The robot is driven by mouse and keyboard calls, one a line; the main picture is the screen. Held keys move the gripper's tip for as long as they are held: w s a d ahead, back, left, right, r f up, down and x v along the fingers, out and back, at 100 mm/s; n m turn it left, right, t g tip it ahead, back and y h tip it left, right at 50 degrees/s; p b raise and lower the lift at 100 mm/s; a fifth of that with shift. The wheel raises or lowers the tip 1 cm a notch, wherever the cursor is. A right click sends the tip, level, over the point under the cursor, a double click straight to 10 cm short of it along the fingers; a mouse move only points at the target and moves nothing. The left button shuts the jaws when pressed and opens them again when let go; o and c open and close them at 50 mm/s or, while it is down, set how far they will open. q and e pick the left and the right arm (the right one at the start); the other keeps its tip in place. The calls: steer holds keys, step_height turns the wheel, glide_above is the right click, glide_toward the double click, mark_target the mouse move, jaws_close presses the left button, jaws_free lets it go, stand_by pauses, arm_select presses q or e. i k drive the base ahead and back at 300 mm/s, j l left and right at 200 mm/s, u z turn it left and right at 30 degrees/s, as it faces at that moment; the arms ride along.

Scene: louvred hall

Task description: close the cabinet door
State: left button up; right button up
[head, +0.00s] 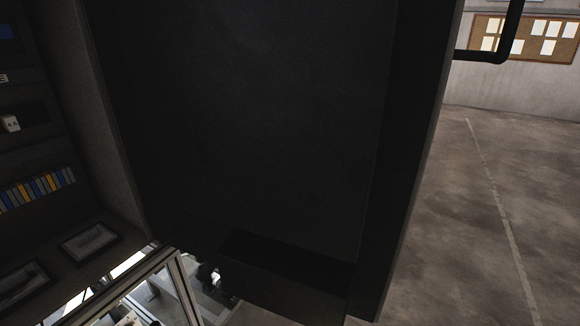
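The cabinet door (415,150) seems to be the tall dark panel close in front of me, its pale edge running down the right side. It appears to stand open, but its hinge line is too dark to make out. A black bar handle (508,30) sticks out to the right of the panel's upper edge and is cut off by the top of the picture. The dark cabinet surface (250,120) fills the middle of the view. I cannot make out either gripper.
At left are dark shelves with a row of coloured binders (38,188) and framed items (88,241). A metal frame (178,285) stands at the lower left, with partly hidden pale and black parts beside it. Open concrete floor (490,210) lies right; a pinboard (530,38) hangs behind.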

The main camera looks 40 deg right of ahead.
mark_target(284, 147)
steer(key=k+l+u, duration=0.2)
steer(key=l, duration=0.3)
steer(key=k+l+u, duration=0.2)
steer(key=l, duration=0.3)
steer(key=k+l+u, duration=0.2)
steer(key=k+l, duration=0.2)
steer(key=i+l+u, duration=0.15)
steer(key=l+u, duration=0.15)
steer(key=l, duration=0.5)
steer(key=i+l+u, duration=0.1)
steer(key=l+u, duration=0.2)
steer(key=l, duration=0.5)
steer(key=i+l+u, duration=0.1)
steer(key=i+l, duration=0.05)
